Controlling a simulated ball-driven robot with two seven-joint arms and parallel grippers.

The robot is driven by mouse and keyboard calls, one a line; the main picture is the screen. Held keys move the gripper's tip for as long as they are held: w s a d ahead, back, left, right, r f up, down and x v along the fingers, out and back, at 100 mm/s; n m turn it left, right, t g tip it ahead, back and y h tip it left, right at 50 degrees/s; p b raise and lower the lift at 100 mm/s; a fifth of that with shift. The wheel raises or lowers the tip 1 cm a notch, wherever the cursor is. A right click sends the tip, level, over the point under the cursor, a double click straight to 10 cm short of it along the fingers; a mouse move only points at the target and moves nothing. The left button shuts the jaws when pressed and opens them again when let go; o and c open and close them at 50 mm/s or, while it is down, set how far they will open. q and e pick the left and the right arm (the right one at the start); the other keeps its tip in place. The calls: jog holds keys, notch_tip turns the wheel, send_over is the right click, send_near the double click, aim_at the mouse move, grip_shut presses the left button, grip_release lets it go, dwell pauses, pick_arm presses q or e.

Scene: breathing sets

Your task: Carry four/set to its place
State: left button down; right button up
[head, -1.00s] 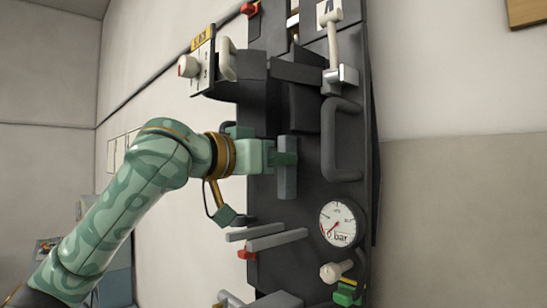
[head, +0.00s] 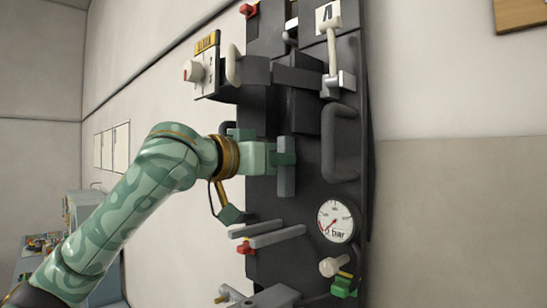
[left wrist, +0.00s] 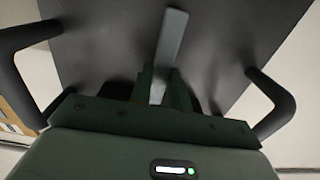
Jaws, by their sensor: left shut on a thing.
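The set is a dark breathing-set board (head: 300,215) that stands out against the pale wall in the head view, turned on its side in the picture. It bears a round gauge (head: 336,221) marked bar, a box with a white knob (head: 203,72) and dark loop handles (head: 342,143). My left gripper (head: 286,166) is shut on a grey bar (head: 286,182) at the board's middle. The left wrist view shows the bar (left wrist: 168,45) between the green fingers, with a loop handle on each side. My right gripper is out of view.
A cluttered grey bench (head: 40,250) stands at the lower left. Papers (head: 112,148) hang on the left wall. A wooden-framed board (head: 519,14) is at the upper right.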

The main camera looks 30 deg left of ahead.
pick_arm(q)
jog(key=shift+s+f, duration=0.1)
jog(key=shift+f, duration=0.15)
jog(key=shift+f+b, duration=0.55)
jog(key=shift+f, duration=0.05)
dwell(0.6)
jog(key=c, duration=1.3)
grip_release()
jog(key=shift+o, duration=0.2)
jog(key=shift+s, duration=0.15)
jog(key=shift+f, duration=0.25)
jog(key=shift+s+a, duration=0.15)
jog(key=shift+s, duration=0.05)
jog(key=b+v, duration=0.3)
jog(key=v, duration=1.2)
jog(key=shift+s, duration=0.4)
